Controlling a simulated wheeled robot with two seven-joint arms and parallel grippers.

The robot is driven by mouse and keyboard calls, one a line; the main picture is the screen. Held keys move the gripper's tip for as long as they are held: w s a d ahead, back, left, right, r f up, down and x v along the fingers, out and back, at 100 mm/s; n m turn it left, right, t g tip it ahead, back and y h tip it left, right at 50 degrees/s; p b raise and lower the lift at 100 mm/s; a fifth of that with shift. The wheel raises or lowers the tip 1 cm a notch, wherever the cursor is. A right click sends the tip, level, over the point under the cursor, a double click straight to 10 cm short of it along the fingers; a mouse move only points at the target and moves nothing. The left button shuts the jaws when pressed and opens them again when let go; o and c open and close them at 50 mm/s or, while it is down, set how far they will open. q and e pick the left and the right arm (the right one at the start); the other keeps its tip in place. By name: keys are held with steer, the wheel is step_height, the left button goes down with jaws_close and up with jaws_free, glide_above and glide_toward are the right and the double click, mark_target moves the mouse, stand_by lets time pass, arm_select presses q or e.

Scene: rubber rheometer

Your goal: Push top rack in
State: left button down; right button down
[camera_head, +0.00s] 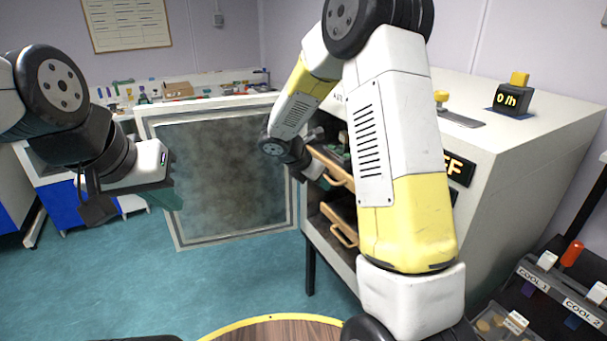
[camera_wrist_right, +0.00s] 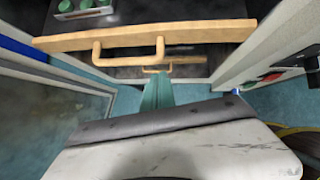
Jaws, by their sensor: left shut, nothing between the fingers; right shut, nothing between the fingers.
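The top rack (camera_head: 333,167) has a light wooden front with a bar handle and sticks out of the open oven (camera_head: 530,150). In the right wrist view its wooden front (camera_wrist_right: 205,35) spans the upper picture. My right gripper (camera_head: 325,180) is at the oven opening, partly hidden by my own arm in the head view. Its teal fingers (camera_wrist_right: 158,88) are shut and empty, appearing just below the top handle in the wrist view; contact cannot be told. My left gripper (camera_head: 172,190) is shut and empty, in front of the open oven door (camera_head: 225,170).
A lower rack (camera_head: 340,226) with a similar handle sits below the top one. A white tray (camera_wrist_right: 85,10) with green items rests on the top rack. A cooling stand (camera_head: 550,295) is at lower right, a round wooden table (camera_head: 275,330) at bottom centre. Floor at left is clear.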

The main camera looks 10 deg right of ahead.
mark_target(352, 174)
steer(key=shift+w+d+f, duration=0.2)
steer(key=shift+w+d, duration=0.3)
steer(key=shift+d, duration=0.3)
steer(key=w+d, duration=0.1)
steer(key=d, duration=0.2)
steer(key=w+d, duration=0.1)
steer(key=d, duration=0.1)
steer(key=w+d, duration=0.1)
steer(key=d, duration=0.2)
steer(key=shift+d, duration=0.3)
